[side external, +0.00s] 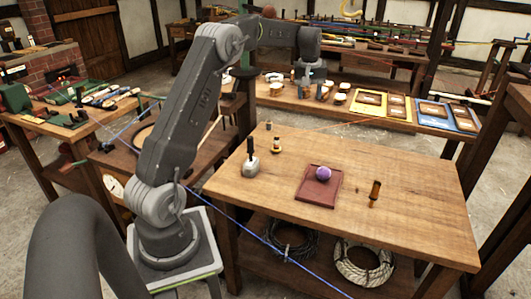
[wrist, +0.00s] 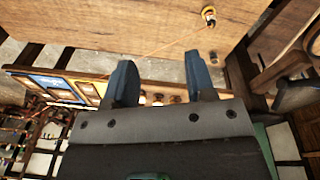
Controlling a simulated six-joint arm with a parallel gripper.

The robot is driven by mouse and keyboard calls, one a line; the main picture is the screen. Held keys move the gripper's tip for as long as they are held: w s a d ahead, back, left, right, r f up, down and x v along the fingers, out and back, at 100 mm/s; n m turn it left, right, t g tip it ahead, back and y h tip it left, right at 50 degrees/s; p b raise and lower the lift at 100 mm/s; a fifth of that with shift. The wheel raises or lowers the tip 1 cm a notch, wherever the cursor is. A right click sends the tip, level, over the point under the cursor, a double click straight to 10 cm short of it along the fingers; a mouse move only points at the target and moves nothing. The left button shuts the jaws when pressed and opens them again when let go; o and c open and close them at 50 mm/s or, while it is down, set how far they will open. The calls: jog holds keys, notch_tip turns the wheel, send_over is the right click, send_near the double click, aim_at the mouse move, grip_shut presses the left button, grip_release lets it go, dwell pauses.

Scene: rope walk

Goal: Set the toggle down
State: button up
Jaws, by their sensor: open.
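My gripper (side external: 313,84) hangs high, past the far edge of the work table (side external: 420,217), with its jaws apart and nothing between them. In the wrist view its two blue fingers (wrist: 160,78) are spread. An orange-brown turned piece with dark ends (side external: 375,193), possibly the toggle, stands upright at the table's right. I cannot tell for certain which piece is the toggle.
A purple ball (side external: 323,173) rests on a dark red tray (side external: 316,198) mid-table. A grey-based, black-handled tool (side external: 250,165) stands at the left. A small grey piece (side external: 268,126) is near the far edge. A background bench holds cups and framed panels (side external: 448,113).

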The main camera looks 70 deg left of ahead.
jog(key=s+d+r+m+t, duration=0.1)
jog(key=s+d+r+m, duration=0.3)
jog(key=d, duration=0.7)
jog(key=s+d+r+m+t, duration=0.1)
jog(key=s+d+r+m, duration=0.1)
jog(key=s+d+r, duration=0.65)
jog(key=s+d+f+m+t, duration=0.1)
jog(key=s+d+f+m, duration=0.2)
jog(key=s+d, duration=0.3)
jog(key=s+d+f+m+t, duration=0.1)
jog(key=s+d+f+m, duration=0.2)
jog(key=s, duration=0.7)
jog(key=d+f, duration=0.2)
jog(key=d, duration=0.2)
jog(key=shift+f+m+h, duration=0.3)
jog(key=shift+m+h, duration=0.1)
